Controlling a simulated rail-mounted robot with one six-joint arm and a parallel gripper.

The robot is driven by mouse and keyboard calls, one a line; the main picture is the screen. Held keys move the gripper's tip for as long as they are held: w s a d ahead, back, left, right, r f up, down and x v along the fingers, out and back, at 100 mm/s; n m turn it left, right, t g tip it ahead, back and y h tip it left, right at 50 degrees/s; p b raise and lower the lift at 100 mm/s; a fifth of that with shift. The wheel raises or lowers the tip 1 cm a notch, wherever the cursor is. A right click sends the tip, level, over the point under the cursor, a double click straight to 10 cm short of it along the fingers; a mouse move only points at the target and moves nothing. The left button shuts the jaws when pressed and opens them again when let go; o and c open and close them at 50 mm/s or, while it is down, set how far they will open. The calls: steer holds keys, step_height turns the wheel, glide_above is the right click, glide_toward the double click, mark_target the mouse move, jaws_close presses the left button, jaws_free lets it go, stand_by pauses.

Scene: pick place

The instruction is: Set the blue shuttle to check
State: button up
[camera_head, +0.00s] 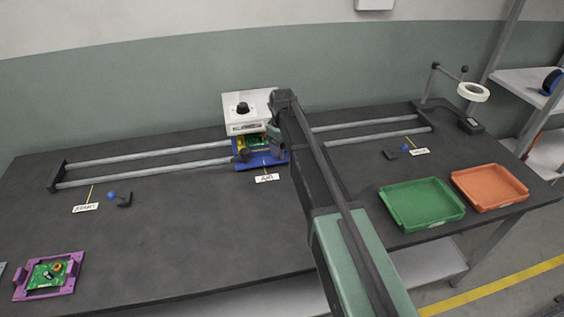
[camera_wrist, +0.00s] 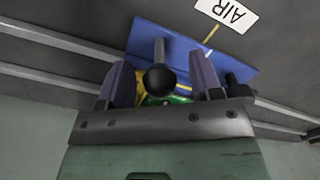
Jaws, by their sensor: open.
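The blue shuttle (camera_head: 262,160) sits on the two rails at the middle of the bench, in front of a white box with a black knob and beside a label reading AIR (camera_head: 267,178). It carries a green circuit board (camera_head: 258,142). In the wrist view the blue shuttle (camera_wrist: 222,65) has an upright grey post with a black ball knob (camera_wrist: 160,77). My gripper (camera_wrist: 158,65) is open, with one finger on each side of the post and knob; contact cannot be told. In the head view my arm hides most of the gripper and the shuttle's right side.
The rails (camera_head: 145,170) run left and right from the shuttle. A left label (camera_head: 85,208) and a right label (camera_head: 419,152) are too small to read surely; each has a blue-tipped stop nearby. Green (camera_head: 395,213) and orange (camera_head: 480,205) trays stand right, a purple frame (camera_head: 75,270) front left.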

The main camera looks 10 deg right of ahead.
steer(key=shift+f, duration=0.95)
steer(key=shift+r, duration=0.15)
jaws_close()
steer(key=shift+d, duration=0.1)
